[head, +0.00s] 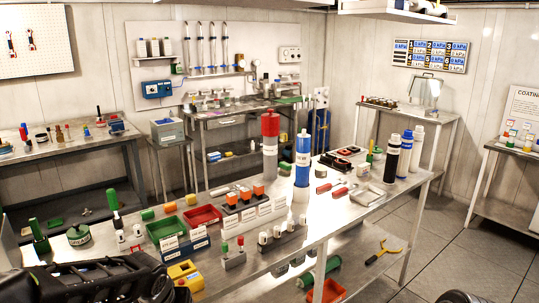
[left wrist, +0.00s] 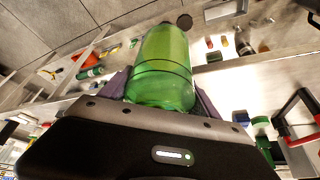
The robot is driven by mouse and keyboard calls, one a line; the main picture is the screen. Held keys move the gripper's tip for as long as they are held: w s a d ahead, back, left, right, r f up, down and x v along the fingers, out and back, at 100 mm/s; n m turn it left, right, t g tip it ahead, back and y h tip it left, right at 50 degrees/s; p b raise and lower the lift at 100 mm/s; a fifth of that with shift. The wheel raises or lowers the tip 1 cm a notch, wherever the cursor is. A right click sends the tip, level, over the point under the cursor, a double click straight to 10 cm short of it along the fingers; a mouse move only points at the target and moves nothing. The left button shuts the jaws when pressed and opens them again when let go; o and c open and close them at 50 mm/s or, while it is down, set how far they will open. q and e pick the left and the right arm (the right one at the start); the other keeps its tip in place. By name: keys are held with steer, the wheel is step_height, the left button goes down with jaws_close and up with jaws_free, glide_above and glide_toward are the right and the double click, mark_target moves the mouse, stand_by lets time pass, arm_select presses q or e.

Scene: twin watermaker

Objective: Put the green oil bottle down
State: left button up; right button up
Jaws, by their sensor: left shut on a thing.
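The green oil bottle (left wrist: 163,62) is a translucent green cylinder with a dark cap, seen large in the left wrist view. My left gripper (left wrist: 160,90) is shut around it, with a dark finger on each side. In the head view my black left arm (head: 95,282) fills the bottom left corner; its fingertips and the held bottle cannot be made out there. I cannot tell whether the bottle touches any surface. My right gripper is not in view.
The steel table (head: 352,212) carries a red-topped cylinder (head: 270,145), a blue cylinder (head: 302,160), red trays (head: 203,216), a yellow box (head: 185,275) and green-topped items (head: 78,235). A side bench (head: 75,147) stands at the left. Tiled floor (head: 470,240) is open at the right.

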arm_select(q)
steer(key=shift+m, duration=0.4)
steer(key=d+f, duration=0.1)
steer(key=s+d+f, duration=0.1)
steer(key=d, duration=0.1)
steer(key=shift+s+f, duration=0.1)
steer(key=shift+f, duration=0.3)
steer(key=shift+a, duration=0.1)
